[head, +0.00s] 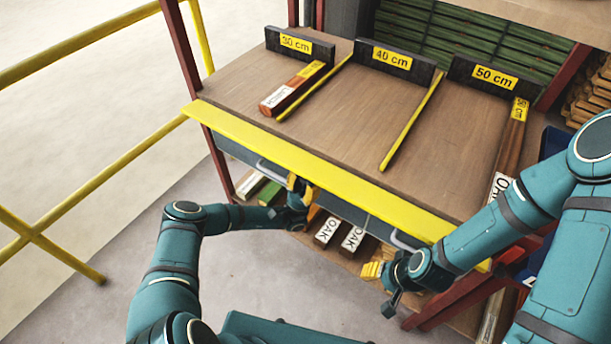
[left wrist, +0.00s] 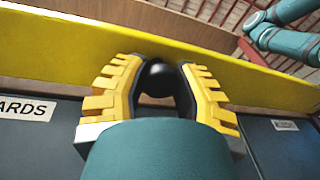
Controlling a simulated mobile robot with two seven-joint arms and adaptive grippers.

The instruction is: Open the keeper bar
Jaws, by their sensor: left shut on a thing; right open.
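A long yellow bar (head: 330,180), which I take for the keeper bar, runs along the front edge of the wooden bench, across the tops of the drawers. It also crosses the left wrist view (left wrist: 60,50). My left gripper (head: 300,187) is at the bar's front side near its middle. In the left wrist view its yellow ridged fingers (left wrist: 160,75) are shut around a round black knob (left wrist: 158,82) in front of the bar. How the knob joins the bar is hidden. My right gripper (head: 373,270) is open and low, below the bar's right part.
Dark drawers with grey handles (head: 272,171) lie under the bar. On the bench stand length signs (head: 393,58) with wood pieces (head: 292,88) and yellow strips (head: 412,120). Labelled OAK blocks (head: 328,231) sit on the shelf below. A yellow railing (head: 95,150) is at left.

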